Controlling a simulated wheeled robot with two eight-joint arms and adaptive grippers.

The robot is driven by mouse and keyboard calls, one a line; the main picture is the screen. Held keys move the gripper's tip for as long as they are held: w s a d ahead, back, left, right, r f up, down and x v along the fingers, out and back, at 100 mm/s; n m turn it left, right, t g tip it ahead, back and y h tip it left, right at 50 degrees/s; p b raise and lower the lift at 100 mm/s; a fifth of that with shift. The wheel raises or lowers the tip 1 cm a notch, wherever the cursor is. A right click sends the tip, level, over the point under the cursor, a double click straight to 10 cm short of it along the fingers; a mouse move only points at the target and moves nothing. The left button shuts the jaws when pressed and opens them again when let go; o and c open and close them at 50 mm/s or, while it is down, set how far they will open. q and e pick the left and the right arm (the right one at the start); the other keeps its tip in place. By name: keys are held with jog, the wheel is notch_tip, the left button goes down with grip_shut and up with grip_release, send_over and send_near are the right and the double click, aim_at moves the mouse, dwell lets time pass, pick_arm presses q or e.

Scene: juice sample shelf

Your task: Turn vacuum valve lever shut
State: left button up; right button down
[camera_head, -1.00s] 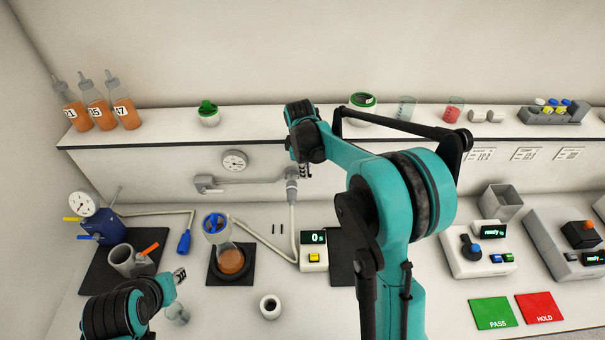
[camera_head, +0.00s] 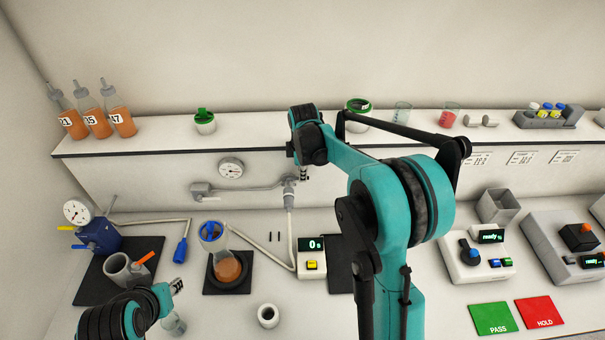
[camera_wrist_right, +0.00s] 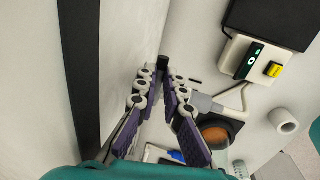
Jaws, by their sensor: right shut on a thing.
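The vacuum line is a grey pipe (camera_head: 235,190) along the wall under the shelf, with a round gauge (camera_head: 231,168) above it. Its valve (camera_head: 289,188) is at the pipe's right end, with a hose leading down. My right gripper (camera_head: 303,174) is at this valve. In the right wrist view the right gripper's purple-padded fingers (camera_wrist_right: 161,78) are shut on the dark valve lever (camera_wrist_right: 163,61), whose tip shows between them. The rest of the lever is hidden by the fingers. My left gripper (camera_head: 176,286) is low at the left, away from the valve; its jaws are too small to judge.
A flask with orange juice (camera_head: 226,266) stands on a dark mat below the pipe. A white timer box (camera_head: 312,262) is right of it. A white cup (camera_head: 268,315) stands in front. A blue pump (camera_head: 98,238) stands at left. Sample bottles (camera_head: 97,122) line the shelf.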

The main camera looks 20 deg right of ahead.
jog(key=c, duration=1.6)
grip_release()
